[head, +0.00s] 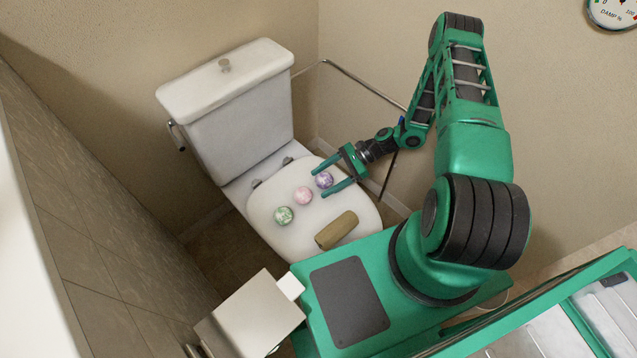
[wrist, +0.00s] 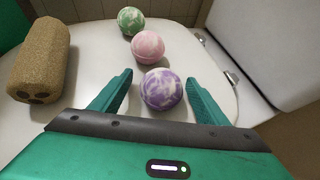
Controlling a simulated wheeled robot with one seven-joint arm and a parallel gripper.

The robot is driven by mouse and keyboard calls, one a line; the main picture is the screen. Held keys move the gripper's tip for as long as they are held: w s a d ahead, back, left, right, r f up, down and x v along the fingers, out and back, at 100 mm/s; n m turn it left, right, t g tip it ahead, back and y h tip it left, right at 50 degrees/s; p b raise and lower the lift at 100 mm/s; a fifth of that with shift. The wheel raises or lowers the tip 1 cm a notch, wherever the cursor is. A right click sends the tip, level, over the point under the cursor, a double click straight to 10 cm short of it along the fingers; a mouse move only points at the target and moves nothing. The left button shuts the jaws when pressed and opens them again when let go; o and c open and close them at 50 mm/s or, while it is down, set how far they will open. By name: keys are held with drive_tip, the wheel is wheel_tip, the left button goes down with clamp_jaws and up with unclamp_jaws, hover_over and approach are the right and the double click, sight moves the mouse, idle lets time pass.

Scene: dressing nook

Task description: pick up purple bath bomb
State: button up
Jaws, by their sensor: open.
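The purple bath bomb (head: 324,180) is a marbled purple and white ball on the closed white toilet lid (head: 293,229). It also shows in the wrist view (wrist: 163,89), between the two green fingers of my gripper (wrist: 157,92). My gripper (head: 324,181) is open and reaches in from the right in the head view, with one finger on either side of the ball. A gap shows between each finger and the ball in the wrist view. I cannot tell how high the fingers are above the lid.
A pink bath bomb (head: 304,196) and a green bath bomb (head: 284,215) sit in a row beyond the purple one. A brown cylinder (head: 336,230) lies near the lid's front edge. The toilet tank (head: 240,115) stands behind; a metal rail (head: 365,84) runs along the wall.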

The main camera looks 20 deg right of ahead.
drive_tip(key=c, duration=1.2)
